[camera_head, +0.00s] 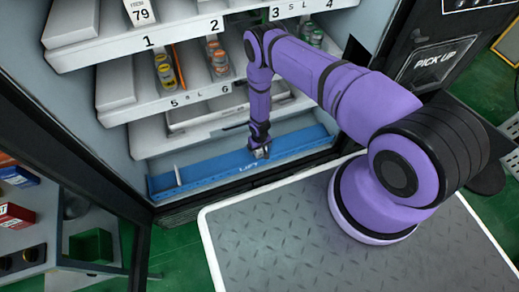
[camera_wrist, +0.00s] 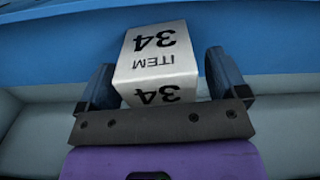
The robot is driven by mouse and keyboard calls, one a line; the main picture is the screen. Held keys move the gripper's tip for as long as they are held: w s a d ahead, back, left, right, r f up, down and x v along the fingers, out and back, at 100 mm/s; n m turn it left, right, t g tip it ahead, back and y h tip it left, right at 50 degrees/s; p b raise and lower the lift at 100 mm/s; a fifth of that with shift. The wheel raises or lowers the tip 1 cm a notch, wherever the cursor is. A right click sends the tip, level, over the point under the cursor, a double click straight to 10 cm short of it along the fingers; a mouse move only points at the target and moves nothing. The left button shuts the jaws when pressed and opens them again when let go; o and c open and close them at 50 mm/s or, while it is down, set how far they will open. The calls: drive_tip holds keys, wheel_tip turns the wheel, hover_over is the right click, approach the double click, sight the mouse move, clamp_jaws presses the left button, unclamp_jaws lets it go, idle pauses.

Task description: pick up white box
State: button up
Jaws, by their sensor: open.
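In the head view my gripper (camera_head: 260,153) is low at the blue lift tray (camera_head: 215,180), and the box there is mostly hidden or too small to make out.
Shelves (camera_head: 190,98) with small bottles (camera_head: 166,75) stand above the tray in the vending machine. The machine's open door (camera_head: 60,170) is at the left. A grey metal-plate surface (camera_head: 290,235) lies in front.

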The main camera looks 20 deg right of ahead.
drive_tip(key=shift+f, duration=0.1)
drive_tip(key=c, duration=1)
